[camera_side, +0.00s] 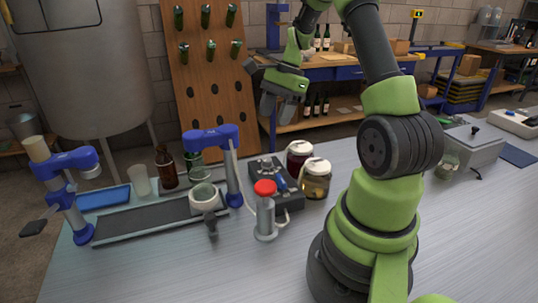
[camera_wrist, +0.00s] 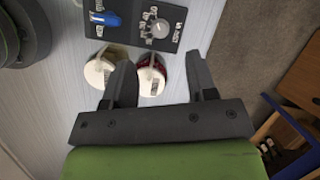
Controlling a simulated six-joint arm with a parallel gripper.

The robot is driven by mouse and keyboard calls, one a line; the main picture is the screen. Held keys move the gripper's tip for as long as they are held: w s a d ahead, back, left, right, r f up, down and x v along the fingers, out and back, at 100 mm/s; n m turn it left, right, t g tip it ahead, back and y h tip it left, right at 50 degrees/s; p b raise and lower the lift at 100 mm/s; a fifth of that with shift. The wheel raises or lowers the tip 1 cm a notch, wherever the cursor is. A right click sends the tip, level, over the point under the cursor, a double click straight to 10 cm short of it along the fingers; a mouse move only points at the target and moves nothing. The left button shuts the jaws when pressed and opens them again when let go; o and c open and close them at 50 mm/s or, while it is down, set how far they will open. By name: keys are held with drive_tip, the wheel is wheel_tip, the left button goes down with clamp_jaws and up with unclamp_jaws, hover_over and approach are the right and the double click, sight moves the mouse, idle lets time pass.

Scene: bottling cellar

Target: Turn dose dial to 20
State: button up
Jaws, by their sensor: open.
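The dose dial (camera_wrist: 159,28) is a grey round knob on a dark control panel (camera_wrist: 132,14), with white labels around it too small to read in the wrist view. Its setting cannot be made out. A blue switch (camera_wrist: 104,18) sits to its left on the same panel. In the side view the dark control box (camera_side: 262,181) stands on the table; the dial is not clear there. My gripper (camera_side: 276,106) is high above the table, behind the box and apart from it. In the wrist view my gripper (camera_wrist: 160,72) is open and empty, below the dial in the picture.
Close to the box stand a dark red jar (camera_side: 294,160) and an amber jar (camera_side: 316,186), both pale-lidded. A red-topped cylinder (camera_side: 265,215) stands in front. A conveyor (camera_side: 150,218) with blue posts lies to the left. The table's right front is largely clear.

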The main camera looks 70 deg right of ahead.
sight(268, 159)
drive_tip(key=shift+m, duration=0.7)
drive_tip(key=x, duration=0.3)
drive_tip(key=d+x, duration=0.1)
drive_tip(key=x, duration=0.3)
drive_tip(key=s+d+f+x, duration=0.1)
drive_tip(key=x, duration=0.3)
drive_tip(key=shift+a+f, duration=0.1)
drive_tip(key=c, duration=0.9)
